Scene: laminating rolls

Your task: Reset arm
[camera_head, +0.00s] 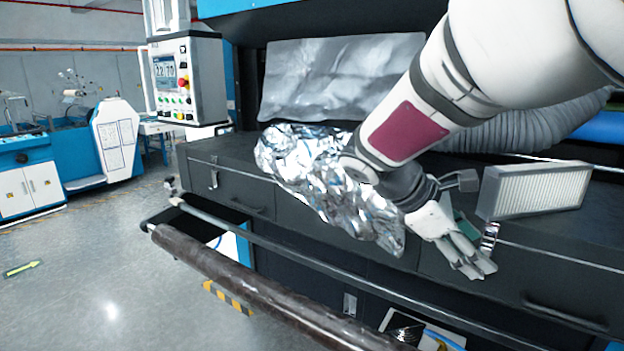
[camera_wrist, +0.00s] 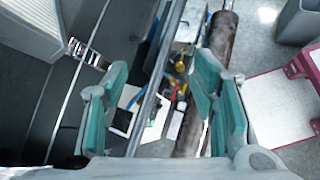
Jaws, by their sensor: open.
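My gripper (camera_head: 480,262) is at the end of my white arm, in front of the dark machine's upper ledge and drawers, tilted downward. In the wrist view my gripper (camera_wrist: 160,110) shows its two teal-padded fingers spread wide apart, with nothing held between them. Below the gap lie a dark rail and some small items, including a yellow one and a white one, at a lower level.
Crumpled silver foil (camera_head: 325,180) lies on the ledge and hangs over its front, left of my gripper. A pleated white filter (camera_head: 540,190) stands to the right. A long dark roller (camera_head: 250,285) runs along the front. A control panel (camera_head: 188,80) stands at back left.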

